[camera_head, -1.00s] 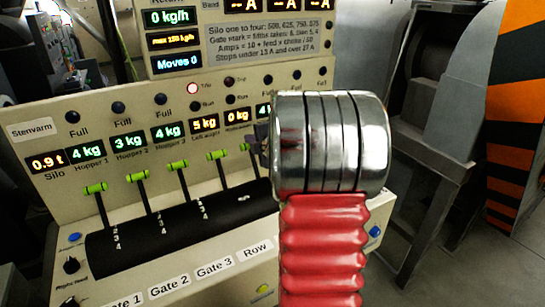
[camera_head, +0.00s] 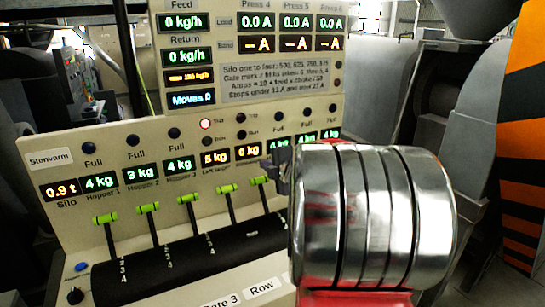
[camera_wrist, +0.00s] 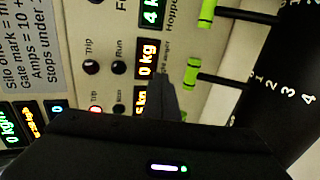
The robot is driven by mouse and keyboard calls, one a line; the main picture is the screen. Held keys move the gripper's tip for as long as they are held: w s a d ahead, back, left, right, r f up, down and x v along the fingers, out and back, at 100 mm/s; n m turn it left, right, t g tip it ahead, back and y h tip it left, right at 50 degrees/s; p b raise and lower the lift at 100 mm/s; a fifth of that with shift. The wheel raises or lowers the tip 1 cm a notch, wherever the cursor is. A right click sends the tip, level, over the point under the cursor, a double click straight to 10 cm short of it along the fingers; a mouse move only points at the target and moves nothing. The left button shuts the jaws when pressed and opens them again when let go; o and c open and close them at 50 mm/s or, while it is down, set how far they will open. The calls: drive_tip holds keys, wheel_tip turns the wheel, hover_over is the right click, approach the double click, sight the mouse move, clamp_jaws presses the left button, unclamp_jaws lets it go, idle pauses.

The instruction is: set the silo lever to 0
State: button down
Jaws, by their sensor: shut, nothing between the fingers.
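The leftmost lever (camera_head: 105,219), with a green handle on a dark stem, stands below the Silo display (camera_head: 59,189), which reads 0.9 t. Its handle is at the upper part of its travel; digits 2, 3 and 4 show lower down, and its exact setting cannot be read. My gripper (camera_head: 281,170) is shut and empty, in front of the panel near the right-hand displays, well right of that lever. In the wrist view my gripper (camera_wrist: 165,95) points over the kg displays, with green levers (camera_wrist: 207,12) beside it.
Several similar levers (camera_head: 188,198) stand in a row on the black curved cover (camera_head: 180,252). My metal and red arm hides the panel's right part. A striped orange and black post (camera_head: 522,140) stands at right.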

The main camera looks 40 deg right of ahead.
drive_tip(key=s+a+r, duration=0.1)
drive_tip(key=s+r, duration=0.3)
drive_tip(key=r, duration=0.1)
drive_tip(key=shift+w+a, duration=0.1)
idle(0.3)
drive_tip(key=s+a+f+m+t, duration=0.2)
drive_tip(key=s+f+m, duration=0.4)
drive_tip(key=m, duration=1.2)
drive_tip(key=shift+s+f+h, duration=0.3)
drive_tip(key=shift+s+f, duration=0.1)
drive_tip(key=shift+f, duration=0.15)
drive_tip(key=shift+w, duration=0.1)
